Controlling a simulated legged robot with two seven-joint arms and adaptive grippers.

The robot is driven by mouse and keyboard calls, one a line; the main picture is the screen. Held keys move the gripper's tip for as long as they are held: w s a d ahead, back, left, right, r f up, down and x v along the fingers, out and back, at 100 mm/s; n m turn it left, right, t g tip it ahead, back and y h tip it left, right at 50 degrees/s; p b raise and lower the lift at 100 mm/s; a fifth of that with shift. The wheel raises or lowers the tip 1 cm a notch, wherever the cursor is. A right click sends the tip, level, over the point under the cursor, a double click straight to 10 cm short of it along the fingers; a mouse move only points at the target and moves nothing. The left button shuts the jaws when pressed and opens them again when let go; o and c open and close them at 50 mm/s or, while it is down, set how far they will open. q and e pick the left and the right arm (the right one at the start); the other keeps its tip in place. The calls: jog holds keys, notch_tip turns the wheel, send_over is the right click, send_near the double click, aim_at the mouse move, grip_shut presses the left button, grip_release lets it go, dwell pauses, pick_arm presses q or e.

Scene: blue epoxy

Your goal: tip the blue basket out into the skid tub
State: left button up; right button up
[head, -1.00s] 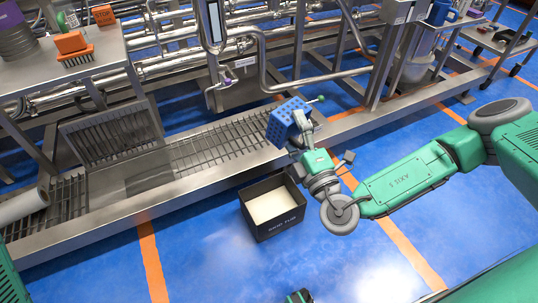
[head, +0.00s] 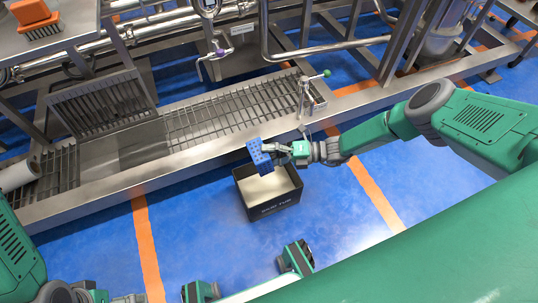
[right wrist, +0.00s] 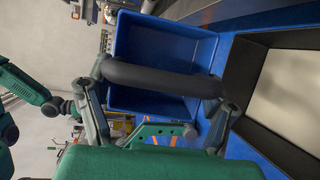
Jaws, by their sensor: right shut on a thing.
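The blue basket (head: 258,157) hangs at the back edge of the black skid tub (head: 262,211), above it in the head view. My right gripper (head: 276,150) is shut on the basket's dark handle bar. In the right wrist view the bar (right wrist: 160,79) crosses between the fingers, with the basket's blue inside (right wrist: 160,48) behind it. The visible part of that inside looks bare. The tub's dark rim (right wrist: 240,75) and pale floor (right wrist: 292,95) lie to the right there. Part of my left gripper (head: 130,298) shows at the bottom edge, cut off.
A steel skid frame with a grating (head: 215,117) runs behind the tub. Blue floor with orange lines (head: 146,245) lies open around the tub.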

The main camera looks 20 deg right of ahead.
aim_at(255, 155)
jog(key=shift+f, duration=0.1)
jog(key=shift+a+r+n+g+h, duration=0.3)
jog(key=shift+a+r+n+h, duration=0.1)
jog(key=shift+a+r+h, duration=0.8)
jog(key=shift+r+h, duration=0.05)
jog(key=shift+h, duration=0.75)
jog(key=shift+r+n+h, duration=0.1)
jog(key=shift+n+h, duration=0.3)
jog(key=shift+h, duration=0.3)
jog(key=h+p, duration=0.2)
jog(key=p, duration=0.1)
jog(key=a+n+h+p, duration=0.1)
jog(key=h+p, duration=0.1)
jog(key=p, duration=0.2)
jog(key=a+h+p, duration=0.1)
jog(key=h+p, duration=0.1)
jog(key=p, duration=0.2)
jog(key=shift+a+r+n+g, duration=0.2)
jog(key=shift+r+n+g, duration=0.1)
jog(key=shift+r+g, duration=0.1)
jog(key=shift+a+f+h+p, duration=0.1)
jog(key=shift+f+h+p, duration=0.35)
jog(key=shift+h, duration=0.45)
jog(key=shift+a+f+n+h, duration=0.1)
jog(key=shift+f+n+h, duration=0.2)
jog(key=shift+h, duration=0.6)
pick_arm(q)
notch_tip(255, 155, up, 12)
jog(key=shift+a+f, duration=0.15)
jog(key=shift+a, duration=0.2)
